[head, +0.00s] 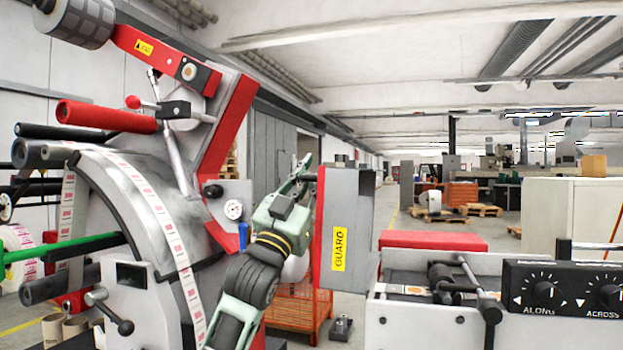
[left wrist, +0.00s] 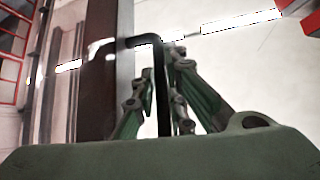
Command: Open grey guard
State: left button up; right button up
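The grey guard (head: 361,232) stands upright right of the middle in the head view. In the left wrist view a black bar handle (left wrist: 160,88) runs between the fingers of my left gripper (left wrist: 161,80). The fingers lean in close on both sides of the bar and look shut on it. In the head view the handle is mostly hidden by the gripper. My right gripper is not in view.
The rewinder (head: 140,205), with a label web and red arms, stands left of my left arm. A black control panel with knobs (head: 563,288) and a red block (head: 433,240) are at the right. An orange crate (head: 296,312) is behind my arm.

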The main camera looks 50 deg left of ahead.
pick_arm(q)
jog(key=shift+o, duration=0.6)
jog(key=shift+d, duration=0.1)
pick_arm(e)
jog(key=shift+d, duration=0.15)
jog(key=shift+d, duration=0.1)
pick_arm(q)
jog(key=v, duration=1.2)
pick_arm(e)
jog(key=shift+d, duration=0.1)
pick_arm(q)
jog(key=shift+f, duration=0.15)
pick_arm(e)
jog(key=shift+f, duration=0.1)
